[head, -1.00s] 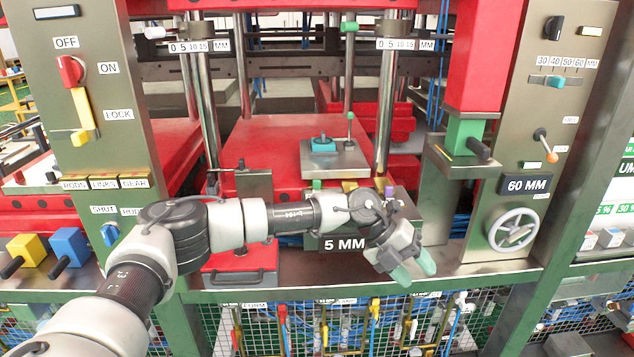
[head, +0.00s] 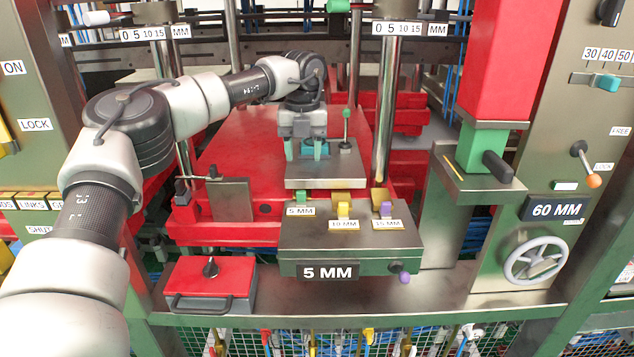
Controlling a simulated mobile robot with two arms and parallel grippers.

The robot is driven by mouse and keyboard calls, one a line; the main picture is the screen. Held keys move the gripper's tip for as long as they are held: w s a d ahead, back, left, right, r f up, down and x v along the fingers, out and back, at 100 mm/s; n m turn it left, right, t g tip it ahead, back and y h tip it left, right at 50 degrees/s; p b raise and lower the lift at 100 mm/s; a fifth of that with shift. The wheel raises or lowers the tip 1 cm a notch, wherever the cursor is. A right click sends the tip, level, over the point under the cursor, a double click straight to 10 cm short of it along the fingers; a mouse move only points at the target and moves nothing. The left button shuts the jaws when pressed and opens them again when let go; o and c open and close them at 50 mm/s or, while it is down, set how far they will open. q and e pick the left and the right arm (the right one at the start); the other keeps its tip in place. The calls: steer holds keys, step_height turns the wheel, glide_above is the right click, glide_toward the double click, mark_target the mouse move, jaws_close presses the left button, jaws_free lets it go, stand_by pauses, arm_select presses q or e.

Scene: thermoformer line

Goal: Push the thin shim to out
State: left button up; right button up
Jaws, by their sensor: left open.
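The shim box (head: 340,238) stands on the bench ledge, with labels for 5, 10 and 15 MM on its top. A small green tab (head: 303,197) sits above the 5 MM label, likely the thin shim's. A yellow tab (head: 344,209) and a purple tab (head: 386,209) mark the 10 and 15 MM places. My left gripper (head: 306,152) is open, fingers pointing down, over the grey metal plate (head: 325,178) behind the box. It is behind and above the green tab, apart from it. It hides the teal piece on the plate. My right gripper is not in view.
A green-knobbed rod (head: 346,128) stands on the plate just right of the gripper. A steel column (head: 387,110) rises further right. A red box with a handle (head: 209,284) sits at front left. The 60 MM sign (head: 556,208) and handwheel (head: 536,260) are at right.

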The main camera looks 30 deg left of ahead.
mark_target(301, 191)
arm_select(q)
steer(key=shift+s+f+p, duration=0.3)
steer(key=shift+s+f, duration=0.5)
steer(key=shift+f, duration=0.3)
step_height(301, 191, down, 3)
steer(key=shift+f+p, duration=0.1)
steer(key=shift+p, duration=0.2)
step_height(301, 191, down, 4)
steer(key=shift+w+f+p, duration=0.15)
steer(key=shift+f+p, duration=0.1)
steer(key=shift+p, duration=0.1)
steer(key=shift+f, duration=0.1)
steer(key=shift+c, duration=0.2)
steer(key=c, duration=0.5)
jaws_close()
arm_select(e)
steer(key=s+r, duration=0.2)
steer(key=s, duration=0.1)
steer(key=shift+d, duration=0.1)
